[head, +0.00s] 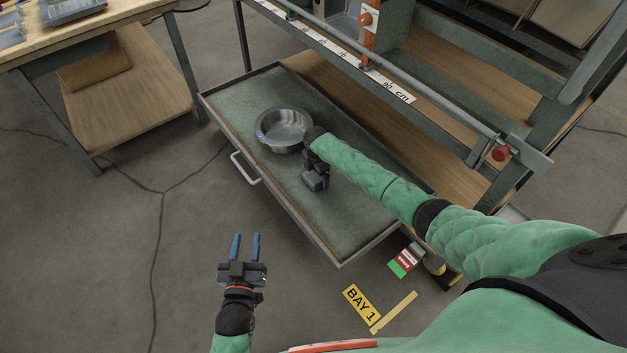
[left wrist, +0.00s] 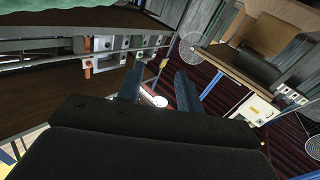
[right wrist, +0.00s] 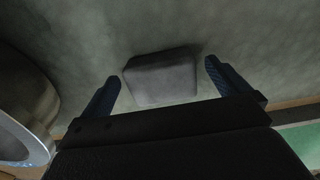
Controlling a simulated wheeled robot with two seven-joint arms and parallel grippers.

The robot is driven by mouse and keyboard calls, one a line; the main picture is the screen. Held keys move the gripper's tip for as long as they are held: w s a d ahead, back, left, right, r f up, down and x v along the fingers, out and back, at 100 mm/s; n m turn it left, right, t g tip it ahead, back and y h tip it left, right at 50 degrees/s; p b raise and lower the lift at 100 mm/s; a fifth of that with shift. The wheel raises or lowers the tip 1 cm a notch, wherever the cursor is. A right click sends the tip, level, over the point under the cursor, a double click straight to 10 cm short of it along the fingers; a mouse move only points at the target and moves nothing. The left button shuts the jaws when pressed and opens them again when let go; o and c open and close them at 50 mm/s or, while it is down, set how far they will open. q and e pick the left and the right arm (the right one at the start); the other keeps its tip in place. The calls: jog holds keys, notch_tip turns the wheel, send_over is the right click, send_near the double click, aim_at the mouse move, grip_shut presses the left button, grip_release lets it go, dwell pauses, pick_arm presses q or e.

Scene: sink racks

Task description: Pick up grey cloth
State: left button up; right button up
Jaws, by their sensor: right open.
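The grey cloth (right wrist: 160,77) shows in the right wrist view as a small, folded, block-like bundle lying on the grey-green drawer surface. My right gripper (right wrist: 160,85) is open, its blue fingers on either side of the cloth with gaps visible at both sides. In the head view my right gripper (head: 315,182) points down over the drawer (head: 345,225), just below the metal bowl; I cannot clearly tell the cloth from the gripper there. My left gripper (head: 246,247) is open and empty over the floor, left of the drawer; its fingers also show in the left wrist view (left wrist: 158,88).
The metal bowl (head: 283,130) stands in the drawer close to my right gripper; it shows at the left of the right wrist view (right wrist: 22,140). A rack rail (head: 400,65) runs above the drawer's back. A wooden table (head: 60,45) stands at upper left.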

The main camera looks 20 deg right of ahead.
pick_arm(q)
jog(key=shift+w+r+t, duration=0.2)
jog(key=shift+r+t, duration=0.3)
jog(key=shift+r, duration=0.9)
pick_arm(e)
jog(key=shift+f, duration=0.6)
jog(key=c, duration=1)
pick_arm(q)
jog(key=shift+f, duration=0.1)
